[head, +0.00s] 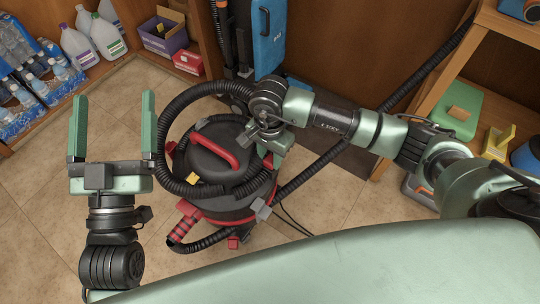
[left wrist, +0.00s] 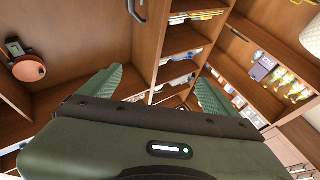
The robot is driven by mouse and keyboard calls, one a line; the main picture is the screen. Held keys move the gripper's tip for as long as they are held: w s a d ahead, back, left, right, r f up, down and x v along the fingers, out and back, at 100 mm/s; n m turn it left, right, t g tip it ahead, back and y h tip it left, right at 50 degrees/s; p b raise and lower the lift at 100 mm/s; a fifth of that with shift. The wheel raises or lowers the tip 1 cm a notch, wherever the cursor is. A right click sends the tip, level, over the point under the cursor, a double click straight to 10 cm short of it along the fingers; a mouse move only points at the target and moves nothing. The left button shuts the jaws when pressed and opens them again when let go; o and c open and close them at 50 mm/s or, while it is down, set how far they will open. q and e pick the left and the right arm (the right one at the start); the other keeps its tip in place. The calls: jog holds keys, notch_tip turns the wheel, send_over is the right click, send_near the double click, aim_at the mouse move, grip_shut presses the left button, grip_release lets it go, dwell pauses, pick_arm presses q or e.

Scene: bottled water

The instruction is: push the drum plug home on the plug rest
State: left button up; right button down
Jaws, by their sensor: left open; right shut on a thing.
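A black and red drum vacuum (head: 205,165) with a red handle stands on the tiled floor, its thick black hose looped around it. My right gripper (head: 263,140) is at the upper right side of the drum. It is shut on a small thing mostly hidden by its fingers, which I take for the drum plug. I cannot pick out the plug rest; the wrist and fingers cover that part of the drum. My left gripper (head: 113,97) is open and empty, left of the vacuum and apart from it. Its spread fingers also show in the left wrist view (left wrist: 160,78).
Water bottle packs (head: 38,85) and white jugs (head: 78,46) stand at the left. A purple box (head: 163,35) and a red box (head: 188,62) sit on a low shelf. A wooden shelf at the right holds a green box (head: 455,108). Cables lie right of the vacuum.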

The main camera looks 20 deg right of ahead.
pick_arm(q)
jog(key=shift+s+r, duration=0.1)
jog(key=shift+s+r+t, duration=0.25)
jog(key=shift+r+t, duration=0.15)
pick_arm(e)
jog(key=shift+f, duration=0.1)
pick_arm(q)
jog(key=shift+s+r, duration=0.2)
jog(key=shift+r, duration=0.1)
jog(key=shift+s+r+t, duration=0.1)
jog(key=shift+r+t, duration=0.1)
jog(key=shift+t, duration=0.1)
pick_arm(e)
jog(key=shift+f, duration=0.1)
jog(key=c, duration=0.9)
grip_release()
jog(key=shift+c, duration=0.2)
